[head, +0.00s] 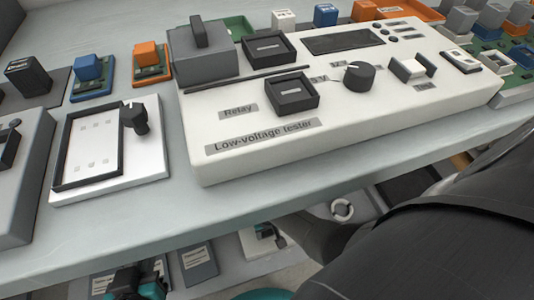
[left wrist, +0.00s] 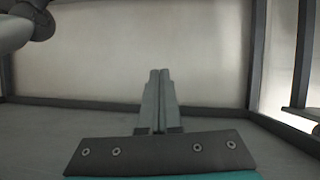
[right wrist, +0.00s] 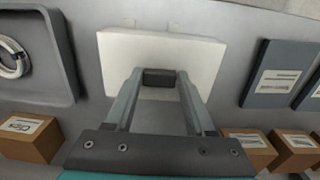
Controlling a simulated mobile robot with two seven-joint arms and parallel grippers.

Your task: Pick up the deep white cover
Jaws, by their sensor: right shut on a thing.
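The deep white cover (right wrist: 195,52) is a white block-like piece with a dark grip on it, in the middle of the right wrist view. My right gripper (right wrist: 158,76) is shut on that dark grip, one finger on each side. In the head view the cover (head: 254,245) shows small, below the bench edge, with the right gripper's dark tip (head: 279,240) at its right side. Whether the cover touches the shelf is unclear. My left gripper (left wrist: 159,72) is shut with its fingers together and nothing between them, before a pale surface.
The bench (head: 130,235) with the low-voltage tester (head: 330,115) overhangs the lower level. Beside the cover are a grey tray (right wrist: 70,70) with a white coil, blue-grey booklets (right wrist: 272,75) and several brown boxes (right wrist: 28,137). Dark frame posts (left wrist: 258,60) stand near my left gripper.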

